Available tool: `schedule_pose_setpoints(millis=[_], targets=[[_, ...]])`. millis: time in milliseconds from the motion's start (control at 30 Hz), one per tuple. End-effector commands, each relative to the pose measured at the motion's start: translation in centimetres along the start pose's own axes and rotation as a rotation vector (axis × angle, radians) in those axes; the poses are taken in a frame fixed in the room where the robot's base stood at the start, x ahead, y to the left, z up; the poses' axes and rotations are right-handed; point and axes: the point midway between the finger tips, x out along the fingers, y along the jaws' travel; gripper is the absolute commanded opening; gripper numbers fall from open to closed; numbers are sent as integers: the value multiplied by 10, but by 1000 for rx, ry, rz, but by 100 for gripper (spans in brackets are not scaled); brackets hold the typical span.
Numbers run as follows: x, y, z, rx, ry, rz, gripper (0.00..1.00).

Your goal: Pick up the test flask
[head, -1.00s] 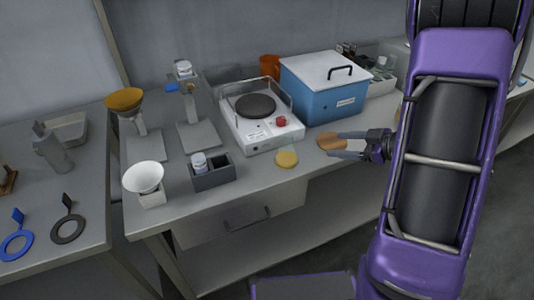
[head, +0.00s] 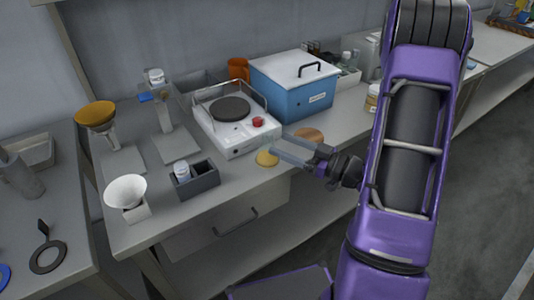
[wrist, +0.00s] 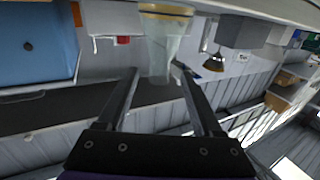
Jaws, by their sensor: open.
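A clear, see-through flask (wrist: 165,42) shows upside down in the wrist view, wide at the top and narrowing downward, with a yellow band near its wide end. Its narrow end lies between or just beyond the fingertips of my gripper (wrist: 156,70); I cannot tell whether they touch it. My gripper (head: 288,150) is open. In the head view it reaches left over the bench front, beside a yellow round pad (head: 266,158). The flask is hard to make out there.
A white hotplate (head: 237,145) with a red knob stands close behind the pad, and a blue lidded box (head: 293,98) behind my gripper. A brown round pad (head: 308,134) lies near.

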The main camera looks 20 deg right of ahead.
Motion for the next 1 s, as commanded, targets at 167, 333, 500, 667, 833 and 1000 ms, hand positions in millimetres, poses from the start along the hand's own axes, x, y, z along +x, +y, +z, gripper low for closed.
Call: schedule_pose_setpoints(millis=[167,333,500,667,833,1000], targets=[[27,0,0,0,-1,-2,68],[37,0,0,1,0,-1,68],[61,-1,1,0,-1,-4,68],[81,-1,1,-1,0,-2,68],[86,0,1,0,0,1,68],[86,0,1,0,0,1,60]])
